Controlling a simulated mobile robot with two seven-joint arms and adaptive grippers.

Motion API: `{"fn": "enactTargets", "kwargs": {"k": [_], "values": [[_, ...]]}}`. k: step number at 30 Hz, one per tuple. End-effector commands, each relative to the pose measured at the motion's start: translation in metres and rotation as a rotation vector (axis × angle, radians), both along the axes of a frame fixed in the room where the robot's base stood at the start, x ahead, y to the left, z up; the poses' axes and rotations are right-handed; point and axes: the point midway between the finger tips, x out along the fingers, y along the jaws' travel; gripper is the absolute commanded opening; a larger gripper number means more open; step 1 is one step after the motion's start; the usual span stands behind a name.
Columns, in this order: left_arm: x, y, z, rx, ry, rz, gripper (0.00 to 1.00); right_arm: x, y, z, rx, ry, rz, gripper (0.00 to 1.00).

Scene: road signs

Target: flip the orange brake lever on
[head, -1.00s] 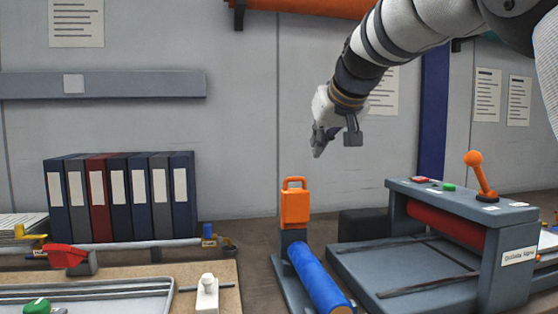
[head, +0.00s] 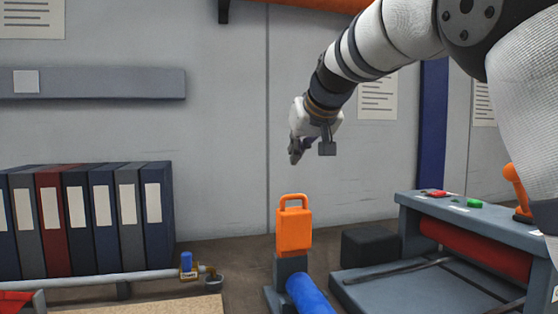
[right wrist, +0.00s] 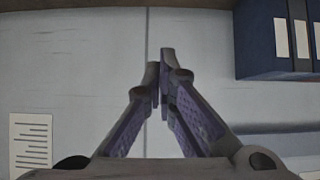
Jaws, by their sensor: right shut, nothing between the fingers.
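An orange lever (head: 517,190) stands on top of the grey machine (head: 440,205) at the right of the head view, partly cut off by my right arm. An orange block with a loop handle (head: 294,230) stands upright on a grey base behind a blue roller (head: 308,295) at the lower middle. Which of the two is the brake lever, I cannot tell for sure. My right gripper (head: 296,152) is above the orange block, apart from it, and empty. In the right wrist view its fingers (right wrist: 160,65) meet at the tips. My left gripper is not in view.
A row of binders (head: 85,220) stands at the left. A grey rail with a blue knob (head: 186,262) lies in front of them. The machine has a red button (head: 436,193) and a green button (head: 474,203). A dark box (head: 370,247) stands behind its bed.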

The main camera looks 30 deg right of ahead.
Motion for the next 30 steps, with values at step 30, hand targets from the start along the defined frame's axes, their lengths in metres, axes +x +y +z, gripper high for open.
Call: {"fn": "enactTargets", "kwargs": {"k": [30], "values": [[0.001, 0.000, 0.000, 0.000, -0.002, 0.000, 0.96, 0.026, -0.006, -0.068, -0.001, 0.002, 0.000, 0.00]]}}
